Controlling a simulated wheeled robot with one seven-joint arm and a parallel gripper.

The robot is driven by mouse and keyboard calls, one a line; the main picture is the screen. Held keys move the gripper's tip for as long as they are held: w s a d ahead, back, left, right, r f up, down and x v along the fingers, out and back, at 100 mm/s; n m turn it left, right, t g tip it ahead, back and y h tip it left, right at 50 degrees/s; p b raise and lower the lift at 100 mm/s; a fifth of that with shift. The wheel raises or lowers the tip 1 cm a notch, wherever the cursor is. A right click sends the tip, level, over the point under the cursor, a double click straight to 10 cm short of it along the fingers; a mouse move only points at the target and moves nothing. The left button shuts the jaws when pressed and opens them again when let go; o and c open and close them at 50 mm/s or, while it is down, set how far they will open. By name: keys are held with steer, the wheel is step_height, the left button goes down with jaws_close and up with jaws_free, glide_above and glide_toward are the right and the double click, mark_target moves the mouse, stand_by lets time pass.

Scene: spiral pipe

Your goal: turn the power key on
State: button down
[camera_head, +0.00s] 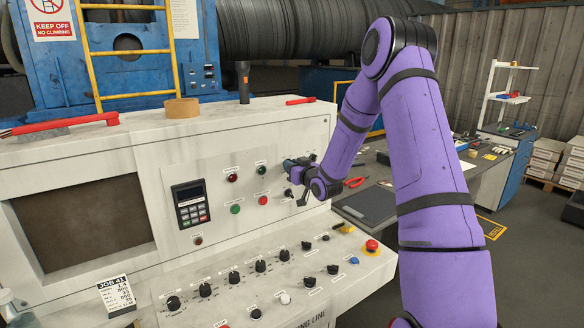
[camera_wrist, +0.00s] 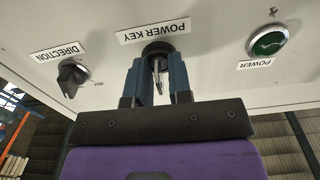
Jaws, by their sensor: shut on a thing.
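The power key switch (camera_wrist: 157,47) is a dark round lock on the white panel, under an upside-down POWER KEY label (camera_wrist: 155,30) in the wrist view. A slim metal key (camera_wrist: 158,66) sticks out of it. My gripper (camera_wrist: 160,70) has its two blue-grey fingers on either side of the key and is shut on it. In the head view my gripper (camera_head: 293,168) is against the upright control panel, and the key is hidden behind it. A green POWER lamp (camera_wrist: 267,42) is beside the switch in the wrist view; I cannot tell whether it is lit.
A black DIRECTION knob (camera_wrist: 72,76) is on the switch's other side. Lamps and a keypad (camera_head: 191,205) are left of my gripper in the head view. Below, the sloped console holds several black knobs and a red emergency button (camera_head: 372,246). A workbench (camera_head: 445,185) stands right.

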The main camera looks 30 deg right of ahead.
steer(key=m, duration=0.5)
steer(key=shift+m, duration=0.3)
stand_by(0.4)
steer(key=c, duration=1.3)
jaws_free()
steer(key=s, duration=1.1)
steer(key=shift+d, duration=0.25)
steer(key=shift+w, duration=0.1)
